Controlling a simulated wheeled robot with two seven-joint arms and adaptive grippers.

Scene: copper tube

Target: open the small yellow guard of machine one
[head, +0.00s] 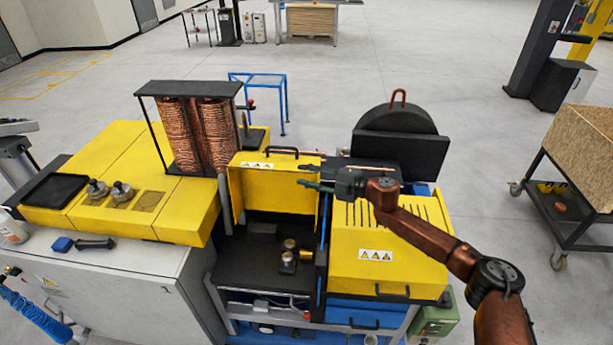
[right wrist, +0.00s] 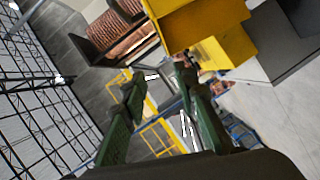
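The small yellow guard (head: 270,188) of machine one stands raised, a panel with warning labels and a black handle (head: 282,151) along its top edge. The space below it is open and shows a dark bed with brass-coloured parts (head: 288,256). My right gripper (head: 304,176) is at the guard's upper right, its fingers pointing left. Whether it touches the guard cannot be told. In the right wrist view the gripper's two green fingers (right wrist: 158,82) are apart with nothing between them. Yellow panels (right wrist: 205,28) show just beyond the fingers. My left gripper is not in view.
A larger yellow guard (head: 385,245) is closed on the right, below my right arm. Copper coils (head: 195,135) stand in a black frame behind left. A yellow-topped bench (head: 110,170) carries a black tray (head: 55,190). A wooden crate on a cart (head: 585,150) stands far right.

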